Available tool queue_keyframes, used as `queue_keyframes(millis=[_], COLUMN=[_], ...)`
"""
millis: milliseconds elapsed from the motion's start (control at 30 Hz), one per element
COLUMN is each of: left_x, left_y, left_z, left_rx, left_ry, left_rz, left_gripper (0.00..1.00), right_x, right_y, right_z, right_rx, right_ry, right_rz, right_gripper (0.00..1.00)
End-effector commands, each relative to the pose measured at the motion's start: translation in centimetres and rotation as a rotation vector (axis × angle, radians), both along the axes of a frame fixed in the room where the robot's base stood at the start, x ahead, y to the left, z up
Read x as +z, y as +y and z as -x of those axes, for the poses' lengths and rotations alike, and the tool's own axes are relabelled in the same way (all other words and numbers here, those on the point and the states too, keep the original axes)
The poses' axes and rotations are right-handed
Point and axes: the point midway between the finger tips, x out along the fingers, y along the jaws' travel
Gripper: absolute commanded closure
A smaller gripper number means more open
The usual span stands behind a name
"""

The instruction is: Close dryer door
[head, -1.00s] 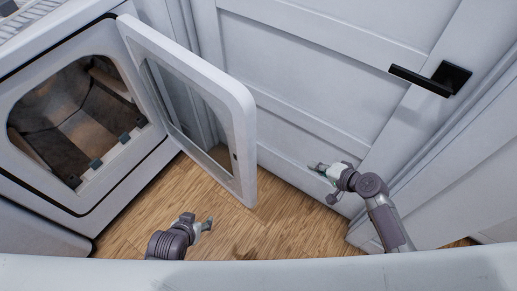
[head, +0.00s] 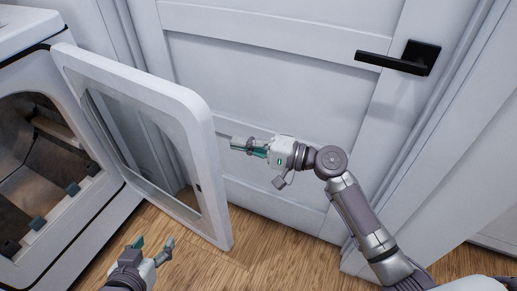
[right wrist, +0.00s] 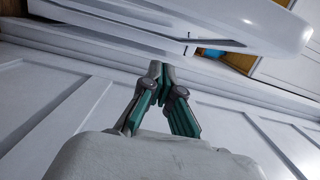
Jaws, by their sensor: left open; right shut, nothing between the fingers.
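The dryer (head: 72,228) stands at the left with its drum opening showing. Its white door (head: 196,112), with a window, stands swung open toward the middle of the head view. My right gripper (head: 240,146) is shut and empty, just right of the door's free edge, on its outer side; I cannot tell whether it touches. In the right wrist view its fingertips (right wrist: 162,68) are together, below the white door edge (right wrist: 190,32). My left gripper (head: 154,243) is open and empty, low in front of the door, near the picture's bottom edge.
A white panelled room door (head: 290,80) with a black handle (head: 398,60) stands behind my right arm. Wooden floor (head: 250,262) is clear below the dryer door. A white wall or frame runs along the right.

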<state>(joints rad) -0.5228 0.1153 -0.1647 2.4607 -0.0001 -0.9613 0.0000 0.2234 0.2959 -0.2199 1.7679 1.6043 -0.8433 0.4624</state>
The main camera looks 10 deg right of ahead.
Motion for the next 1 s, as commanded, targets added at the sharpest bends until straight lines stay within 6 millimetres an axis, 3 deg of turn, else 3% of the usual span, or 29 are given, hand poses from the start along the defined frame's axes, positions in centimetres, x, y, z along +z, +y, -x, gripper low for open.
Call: queue_keyframes(millis=[133,333,1000], left_x=[0.6,0.2,-0.2], left_y=[-0.3,-0.1,0.1], left_z=[-0.7,-0.2,0.3], left_rx=[-0.004,-0.001,0.002], left_ry=[-0.053,-0.015,0.026], left_rz=[0.013,0.004,-0.005], left_gripper=[0.38,0.38,0.38], right_x=[0.0,0.0,0.0], right_y=[2.8,4.5,5.3], right_z=[-1.5,0.9,1.9], right_rx=[0.001,0.0,-0.006], right_ry=[0.0,0.0,0.001], right_rz=[-0.002,0.0,0.0], right_gripper=[1.0,1.0,1.0])
